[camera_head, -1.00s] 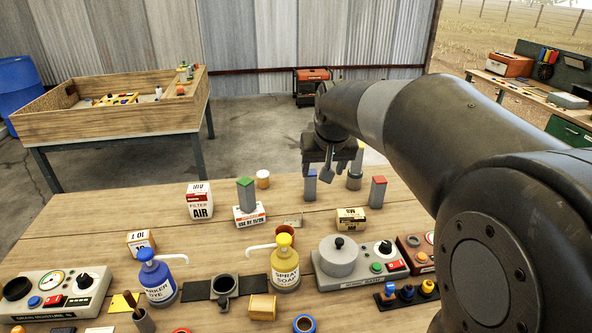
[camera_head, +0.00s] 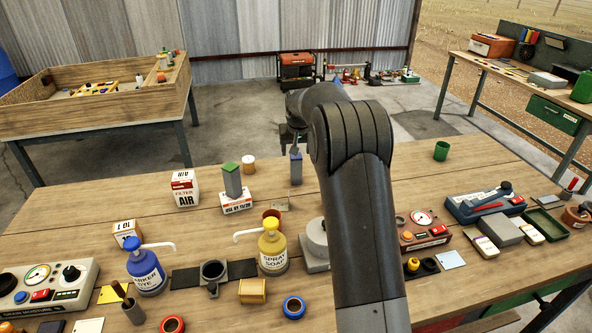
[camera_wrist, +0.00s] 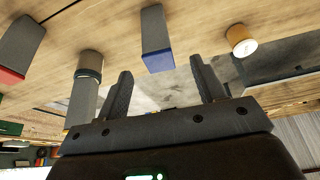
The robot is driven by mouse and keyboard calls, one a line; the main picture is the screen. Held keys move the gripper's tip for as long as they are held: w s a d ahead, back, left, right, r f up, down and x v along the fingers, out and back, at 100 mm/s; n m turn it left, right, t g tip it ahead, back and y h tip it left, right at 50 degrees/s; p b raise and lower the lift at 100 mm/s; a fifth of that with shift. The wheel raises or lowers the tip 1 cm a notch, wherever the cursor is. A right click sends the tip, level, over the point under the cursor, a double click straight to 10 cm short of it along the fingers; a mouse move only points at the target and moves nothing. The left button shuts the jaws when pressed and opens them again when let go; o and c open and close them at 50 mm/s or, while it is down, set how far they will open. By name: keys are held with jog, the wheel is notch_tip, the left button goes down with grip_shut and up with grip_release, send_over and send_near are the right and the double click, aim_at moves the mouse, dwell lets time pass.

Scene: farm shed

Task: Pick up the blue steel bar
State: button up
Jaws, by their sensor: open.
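The blue steel bar (camera_head: 296,170) is a grey upright bar with a blue top end. It stands at the back middle of the bench in the head view. My gripper (camera_head: 293,144) is just above and behind its top, partly hidden by my arm. In the wrist view, which shows the bench upside down, the bar (camera_wrist: 156,40) lies between the lines of the two fingers, beyond their tips. My gripper (camera_wrist: 160,70) is open there with nothing between the fingers.
A green-topped bar (camera_head: 232,182) stands left of it, by a white-and-red box. Pump bottles (camera_head: 272,250) stand nearer.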

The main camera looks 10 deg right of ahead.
aim_at(296, 158)
jog(key=x, duration=0.5)
jog(key=shift+s, duration=0.1)
jog(key=shift+s+x, duration=0.15)
jog(key=shift+x, duration=1.2)
jog(key=shift+s+x, duration=0.15)
jog(key=shift+x, duration=1.2)
jog(key=shift+d, duration=0.1)
jog(key=shift+c, duration=0.4)
jog(key=c, duration=1.2)
jog(key=shift+o, duration=0.2)
